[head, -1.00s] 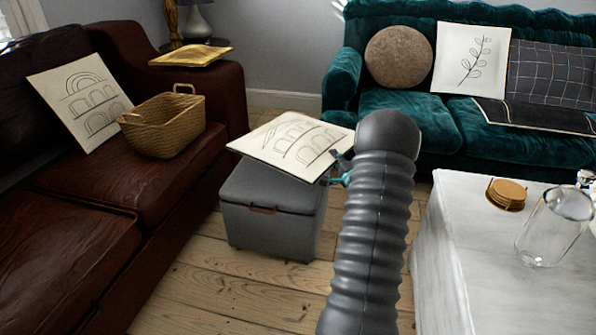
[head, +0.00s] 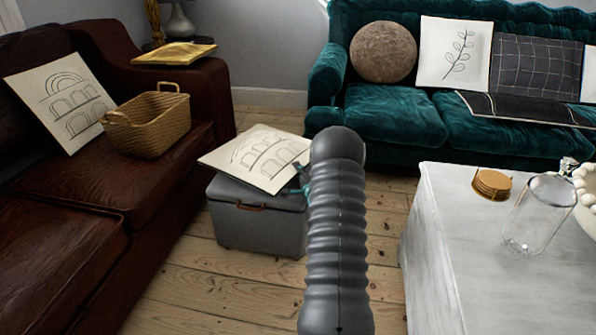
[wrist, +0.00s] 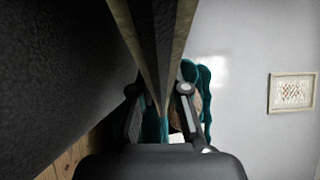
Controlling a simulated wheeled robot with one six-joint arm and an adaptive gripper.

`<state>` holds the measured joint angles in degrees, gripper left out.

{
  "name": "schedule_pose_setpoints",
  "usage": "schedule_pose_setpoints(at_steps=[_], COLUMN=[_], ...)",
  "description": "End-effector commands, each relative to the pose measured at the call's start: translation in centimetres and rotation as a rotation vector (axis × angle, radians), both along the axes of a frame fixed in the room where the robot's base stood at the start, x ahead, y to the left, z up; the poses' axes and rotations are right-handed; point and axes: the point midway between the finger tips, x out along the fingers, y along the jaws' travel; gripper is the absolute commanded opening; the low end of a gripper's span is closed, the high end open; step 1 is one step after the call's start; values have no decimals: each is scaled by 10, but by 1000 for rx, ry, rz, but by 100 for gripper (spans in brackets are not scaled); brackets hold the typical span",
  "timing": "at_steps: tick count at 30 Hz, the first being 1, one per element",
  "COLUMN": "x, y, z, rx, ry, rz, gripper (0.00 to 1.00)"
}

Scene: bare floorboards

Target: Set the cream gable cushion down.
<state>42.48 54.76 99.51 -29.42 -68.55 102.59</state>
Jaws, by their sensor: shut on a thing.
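The cream gable cushion (head: 250,152), a flat square with a dark line drawing of arches, is over the grey storage ottoman (head: 250,225) in the head view. It is tilted and overhangs the ottoman's left side; I cannot tell whether it touches the lid. My gripper (head: 304,180) is at the cushion's right edge, mostly hidden behind my arm. In the wrist view my gripper (wrist: 158,95) is shut on the cushion, which shows edge-on as a narrow band (wrist: 155,40) between the fingers.
A brown leather sofa (head: 65,240) at left bears a similar arch cushion (head: 65,95) and a wicker basket (head: 150,125). A teal sofa (head: 395,115) with several cushions stands behind. A white table (head: 460,240) at right holds coasters (head: 491,184) and a glass jar (head: 538,215).

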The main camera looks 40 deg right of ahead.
Motion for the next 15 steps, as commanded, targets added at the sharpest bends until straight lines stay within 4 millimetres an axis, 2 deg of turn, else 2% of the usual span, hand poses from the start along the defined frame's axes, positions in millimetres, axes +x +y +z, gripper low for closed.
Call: schedule_pose_setpoints(at_steps=[12,13,15], x=[0,0,0], y=[-1,0,0], z=[-4,-4,-4], rx=[-2,-1,-1], ry=[-5,-2,-1], rz=[0,0,0], gripper=[0,19,37])
